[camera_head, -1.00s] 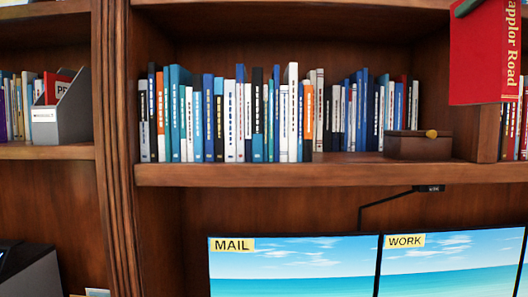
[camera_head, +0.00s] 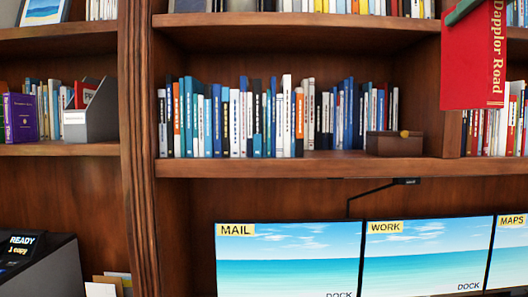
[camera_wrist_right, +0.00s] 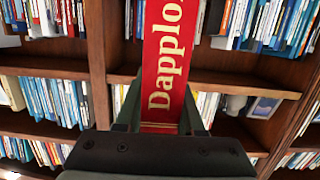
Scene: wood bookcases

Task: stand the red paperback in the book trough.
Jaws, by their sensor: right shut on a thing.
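The red paperback (camera_head: 473,62) hangs upright at the upper right of the head view, with gold lettering "Dapplor Road" along its spine. My right gripper (camera_head: 463,10) is shut on its upper part; only a dark green finger shows at the top edge. In the right wrist view the red paperback (camera_wrist_right: 163,65) stands out between the fingers of my right gripper (camera_wrist_right: 160,112). No book trough can be made out for certain. A grey slant-sided holder (camera_head: 98,122) with a white label stands on the left shelf with books in it. My left gripper is not in view.
A row of books (camera_head: 235,120) fills most of the middle shelf (camera_head: 310,168). A brown box (camera_head: 394,144) sits at its right end. A purple book (camera_head: 20,118) stands left of the grey holder. Several screens (camera_head: 288,262) are below, and a dark machine (camera_head: 45,265) is lower left.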

